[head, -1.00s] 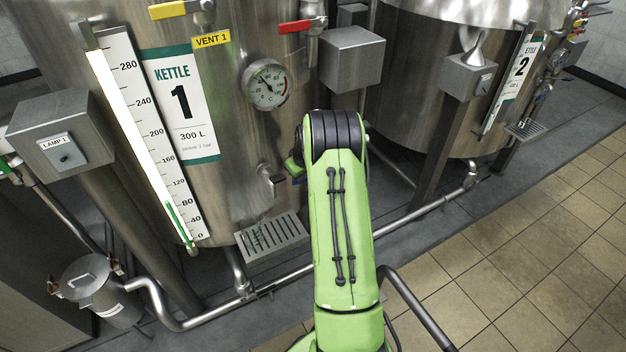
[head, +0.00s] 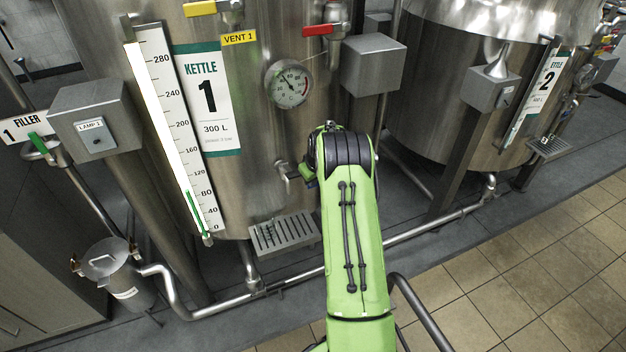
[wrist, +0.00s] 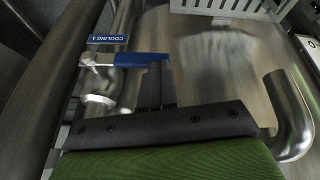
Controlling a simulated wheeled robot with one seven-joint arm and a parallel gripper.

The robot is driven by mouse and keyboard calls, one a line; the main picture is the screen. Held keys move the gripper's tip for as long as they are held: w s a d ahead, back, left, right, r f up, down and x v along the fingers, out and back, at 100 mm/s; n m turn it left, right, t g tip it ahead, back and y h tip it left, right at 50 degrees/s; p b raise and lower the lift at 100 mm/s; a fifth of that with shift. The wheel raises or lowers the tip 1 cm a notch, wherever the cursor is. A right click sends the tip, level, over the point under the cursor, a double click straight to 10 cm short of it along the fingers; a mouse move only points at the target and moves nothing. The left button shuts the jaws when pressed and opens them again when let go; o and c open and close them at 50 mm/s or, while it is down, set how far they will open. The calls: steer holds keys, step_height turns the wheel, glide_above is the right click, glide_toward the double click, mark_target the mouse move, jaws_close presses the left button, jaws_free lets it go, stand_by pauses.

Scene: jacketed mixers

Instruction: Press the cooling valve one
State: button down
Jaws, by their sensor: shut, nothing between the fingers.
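The cooling valve one shows in the wrist view as a blue lever handle (wrist: 128,60) on a steel pipe fitting. A blue label reading COOLING 1 (wrist: 108,39) sits just above it. My gripper (wrist: 157,68) is shut and empty, its dark fingers reaching up to the right part of the blue handle. The fingertips overlap the handle in the picture; I cannot tell whether they touch it. In the head view my green arm hides the gripper, and I cannot make out the cooling valve.
Kettle 1 (head: 255,190) fills the middle, with a gauge (head: 288,84), a red-handled valve (head: 322,30) and a drip grate (head: 284,233). A grey box (head: 373,65) stands beside it. Pipes run low in front. A curved steel pipe (wrist: 290,115) lies right of the fingers. Tiled floor is open at right.

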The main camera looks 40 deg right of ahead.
steer(key=shift+s+a+f, duration=0.1)
steer(key=shift+a+f, duration=0.3)
steer(key=shift+f, duration=0.1)
steer(key=p+v, duration=0.4)
steer(key=v, duration=1.2)
steer(key=shift+d+r, duration=0.35)
steer(key=shift+r, duration=0.05)
steer(key=s+a+r+p, duration=0.3)
steer(key=a+r, duration=0.5)
steer(key=r, duration=0.1)
steer(key=s+a+r+p, duration=0.2)
steer(key=s+a+r, duration=0.1)
steer(key=a+r, duration=0.6)
steer(key=s+a+r+p, duration=0.2)
steer(key=s+a, duration=0.4)
steer(key=s, duration=0.4)
steer(key=s+a+r+t+y+p, duration=0.1)
steer(key=s+a+r+p, duration=0.2)
steer(key=s+a, duration=0.3)
steer(key=s+r, duration=0.1)
steer(key=s, duration=0.3)
steer(key=shift+s+a+n, duration=0.25)
steer(key=shift+n, duration=0.15)
